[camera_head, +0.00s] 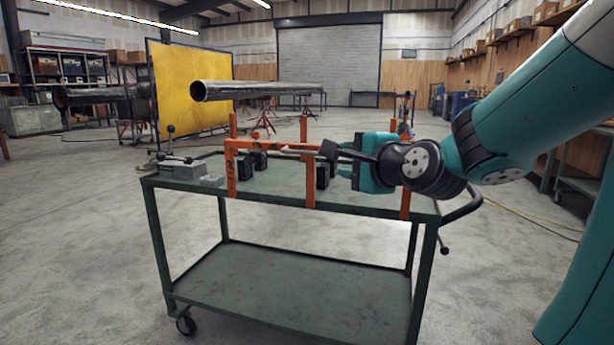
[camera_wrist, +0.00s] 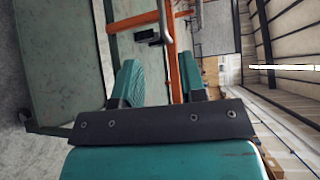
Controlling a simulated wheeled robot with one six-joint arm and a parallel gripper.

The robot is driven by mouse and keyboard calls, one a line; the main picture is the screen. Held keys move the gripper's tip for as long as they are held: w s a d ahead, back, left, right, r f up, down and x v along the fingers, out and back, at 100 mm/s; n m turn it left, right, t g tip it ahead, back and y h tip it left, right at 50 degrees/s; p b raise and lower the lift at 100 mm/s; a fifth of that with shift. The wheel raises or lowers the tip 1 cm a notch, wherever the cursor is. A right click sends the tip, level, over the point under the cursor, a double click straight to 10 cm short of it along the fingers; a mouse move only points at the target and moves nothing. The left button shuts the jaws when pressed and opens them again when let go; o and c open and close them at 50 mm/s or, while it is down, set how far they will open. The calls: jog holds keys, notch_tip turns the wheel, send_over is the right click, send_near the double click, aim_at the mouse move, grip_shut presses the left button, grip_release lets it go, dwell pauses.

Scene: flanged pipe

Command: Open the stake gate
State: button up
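The stake gate is an orange frame (camera_head: 270,146) of upright posts and a cross rail on the green cart (camera_head: 345,195). In the wrist view the orange bars (camera_wrist: 171,55) run up past my fingers. A dark handle-like part (camera_head: 328,150) sits at the right end of the rail; a dark piece also shows in the wrist view (camera_wrist: 148,36). My gripper (camera_head: 362,158) is at the gate's right side, pointing left. In the wrist view its teal fingers (camera_wrist: 160,62) are apart, with an orange bar seen between them. I cannot tell whether they touch it.
A grey block with levers (camera_head: 182,165) stands at the cart's left end. Small black blocks (camera_head: 252,162) are by the posts. A large pipe (camera_head: 250,90) and a yellow screen (camera_head: 170,90) are behind. The floor in front is clear.

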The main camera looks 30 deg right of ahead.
jog(key=p, duration=1)
send_near(309, 153)
jog(key=w+p, duration=0.1)
jog(key=w, duration=0.2)
jog(key=w+f+p, duration=0.1)
jog(key=w+p, duration=0.1)
jog(key=w, duration=0.2)
jog(key=w+d+p, duration=0.1)
jog(key=w, duration=0.2)
jog(key=shift+w+d+f, duration=0.1)
jog(key=shift+w+f, duration=0.15)
jog(key=shift+w, duration=0.15)
grip_shut()
